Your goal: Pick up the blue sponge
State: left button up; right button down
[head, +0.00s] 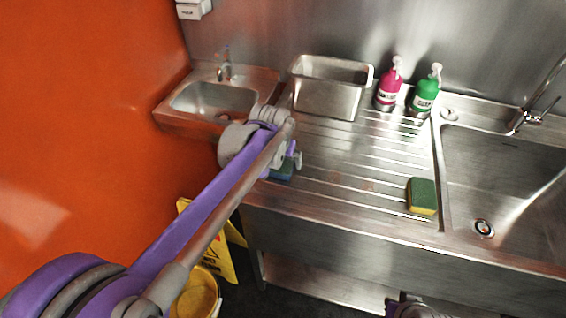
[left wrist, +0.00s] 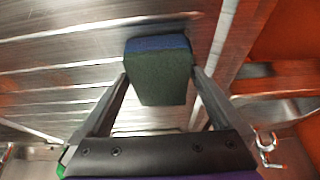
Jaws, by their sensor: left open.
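The blue sponge (head: 282,172) lies on the ribbed steel drainboard near its left front edge, partly hidden behind my left arm in the head view. In the left wrist view the sponge (left wrist: 158,72) shows a blue strip and a dark green face. My left gripper (head: 291,160) is at the sponge. In the left wrist view its open fingers (left wrist: 160,78) stand on either side of the sponge; I cannot tell whether they touch it.
A green and yellow sponge (head: 422,196) lies farther right, beside the large sink (head: 500,180). A steel container (head: 330,88), a pink bottle (head: 388,85) and a green bottle (head: 425,92) stand at the back. A yellow floor sign (head: 222,258) and yellow bucket (head: 199,296) are below left.

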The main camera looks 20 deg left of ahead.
aim_at(282, 161)
pick_arm(q)
jog(key=shift+c, duration=0.2)
jog(key=c, duration=1.2)
notch_tip(282, 161, up, 10)
jog(key=shift+r+p, duration=0.25)
jog(key=shift+p, duration=0.35)
jog(key=shift+c, duration=0.2)
jog(key=o, duration=0.7)
jog(key=c, duration=0.5)
jog(key=shift+o, duration=0.2)
